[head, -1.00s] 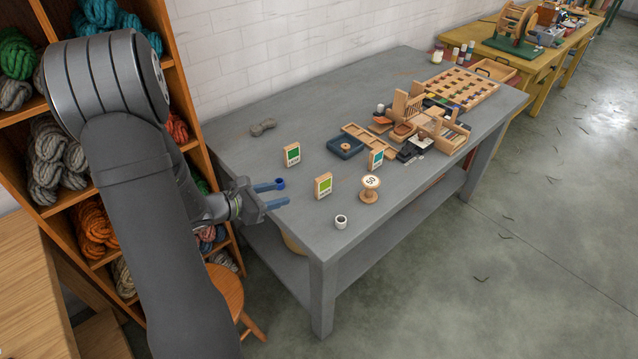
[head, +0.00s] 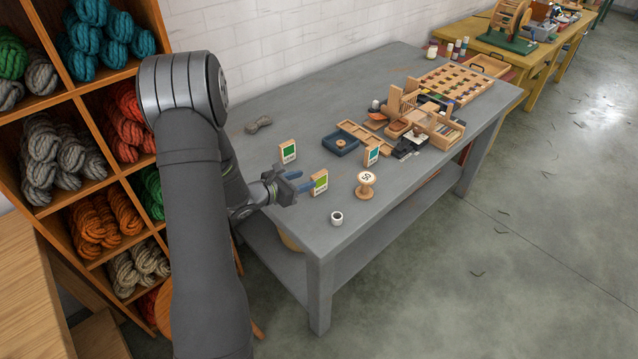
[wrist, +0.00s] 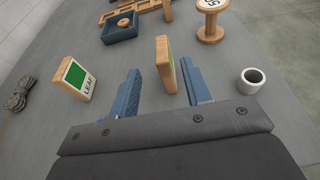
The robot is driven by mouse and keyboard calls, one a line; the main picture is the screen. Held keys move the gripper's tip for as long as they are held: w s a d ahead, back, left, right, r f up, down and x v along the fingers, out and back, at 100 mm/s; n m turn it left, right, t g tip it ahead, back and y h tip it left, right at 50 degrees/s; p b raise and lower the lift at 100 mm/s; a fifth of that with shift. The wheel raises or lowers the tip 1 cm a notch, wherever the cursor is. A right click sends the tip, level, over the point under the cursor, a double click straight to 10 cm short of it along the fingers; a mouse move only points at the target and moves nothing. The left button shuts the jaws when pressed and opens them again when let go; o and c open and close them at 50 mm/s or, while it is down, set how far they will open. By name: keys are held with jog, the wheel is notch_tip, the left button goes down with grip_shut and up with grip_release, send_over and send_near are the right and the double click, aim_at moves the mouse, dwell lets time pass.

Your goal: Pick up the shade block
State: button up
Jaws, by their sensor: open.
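Several upright wooden blocks with coloured faces stand on the grey table. The lime-green block (head: 319,182) is nearest my gripper (head: 301,180). In the wrist view this block (wrist: 165,62) is edge-on between the two blue fingers, its lower part reaching back between them. My gripper (wrist: 160,72) is open with a gap on both sides of the block, and holds nothing. A dark green block labelled LEAF (head: 288,151) stands further back, left of the fingers in the wrist view (wrist: 75,78). A teal block (head: 372,155) stands to the right.
A wooden spool marked 50 (head: 366,185) and a small white cup (head: 337,218) stand right of the lime block. A blue tray (head: 341,143) and wooden racks (head: 420,122) lie beyond. A grey skein (head: 259,124) lies at the back left. The table's front edge is close.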

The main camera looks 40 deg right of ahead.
aim_at(317, 175)
jog(key=x, duration=0.5)
jog(key=shift+s+d+r, duration=0.15)
jog(key=shift+s+r, duration=0.05)
grip_shut()
